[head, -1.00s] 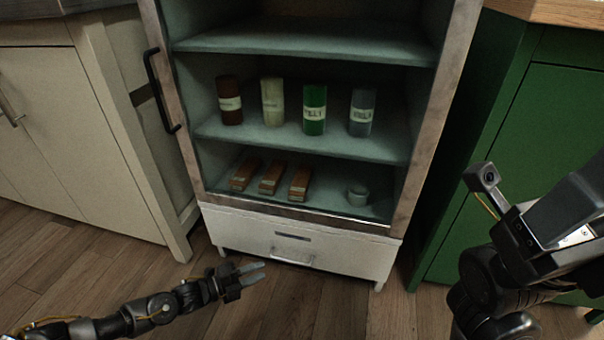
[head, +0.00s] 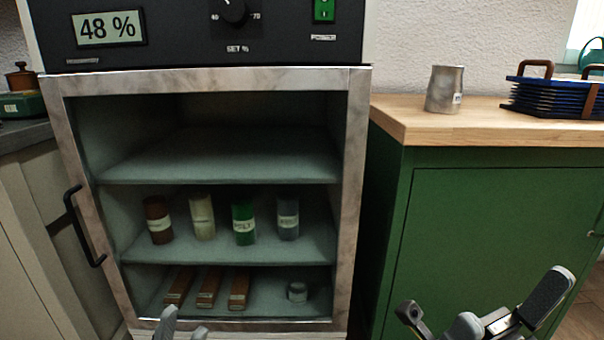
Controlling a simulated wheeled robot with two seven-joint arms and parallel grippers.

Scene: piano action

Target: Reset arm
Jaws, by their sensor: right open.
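My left gripper (head: 180,328) shows only its fingertips at the bottom edge, in front of the lowest part of the cabinet. Its two grey fingers look apart with nothing between them; the rest of that arm is out of view. My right gripper (head: 500,320) is at the bottom right, in front of the green cupboard. It is open, partly cut off by the frame edge, and no object shows in it.
The cabinet (head: 356,200) has a black handle (head: 84,228) and a 48 % display (head: 107,28). Inside are several labelled cylinders, three brown blocks (head: 208,290) and a small jar (head: 297,291). The green cupboard's wooden top (head: 480,128) holds a metal cup (head: 444,90) and blue stacked trays (head: 550,97).

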